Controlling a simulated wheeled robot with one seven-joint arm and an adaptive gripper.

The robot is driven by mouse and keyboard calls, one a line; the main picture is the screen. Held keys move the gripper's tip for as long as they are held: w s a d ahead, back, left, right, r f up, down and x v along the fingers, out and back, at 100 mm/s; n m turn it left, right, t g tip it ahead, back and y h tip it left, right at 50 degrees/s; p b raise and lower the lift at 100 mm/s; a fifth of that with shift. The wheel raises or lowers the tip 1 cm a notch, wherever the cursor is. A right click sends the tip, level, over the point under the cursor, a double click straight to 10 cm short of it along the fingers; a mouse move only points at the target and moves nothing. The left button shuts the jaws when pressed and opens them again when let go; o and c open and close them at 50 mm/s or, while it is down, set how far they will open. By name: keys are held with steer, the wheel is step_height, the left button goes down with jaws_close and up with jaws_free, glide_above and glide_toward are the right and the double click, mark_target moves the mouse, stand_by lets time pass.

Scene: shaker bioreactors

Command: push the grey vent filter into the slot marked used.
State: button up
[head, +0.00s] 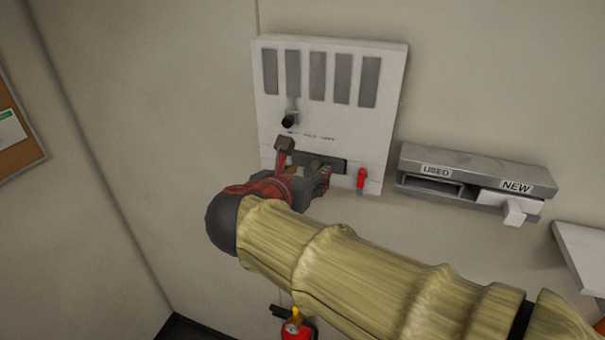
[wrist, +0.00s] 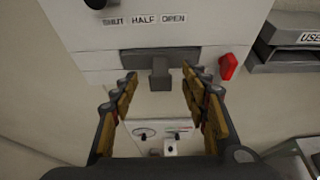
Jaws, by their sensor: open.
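The grey vent filter (wrist: 160,73) sits in the lower part of a white wall panel, with its stub handle sticking out towards me. In the head view its dark grey front (head: 336,164) shows partly behind my gripper (head: 306,165). In the wrist view my gripper (wrist: 159,82) is open, one finger on each side of the stub. I cannot tell whether either finger touches it. The slot marked USED (head: 433,186) is a dark, empty-looking opening in a grey wall holder to the right; its edge also shows in the wrist view (wrist: 296,62).
The white panel (head: 385,90) carries grey vents, a black knob (head: 289,121) above SHUT, HALF, OPEN labels, and a red lever (head: 361,179) close to the filter's right. A white block (head: 513,206) sits under NEW. A fire extinguisher (head: 297,328) is below.

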mark_target(310, 172)
steer(key=shift+x, duration=1.55)
steer(key=shift+c, duration=0.5)
jaws_close()
steer(key=shift+s+a, duration=0.2)
steer(key=shift+s, duration=0.3)
steer(key=shift+s+a, duration=0.15)
steer(key=shift+s, duration=0.25)
steer(key=shift+s+a, duration=0.15)
steer(key=shift+s, duration=0.25)
steer(key=shift+s+a, duration=0.3)
steer(key=shift+s, duration=0.55)
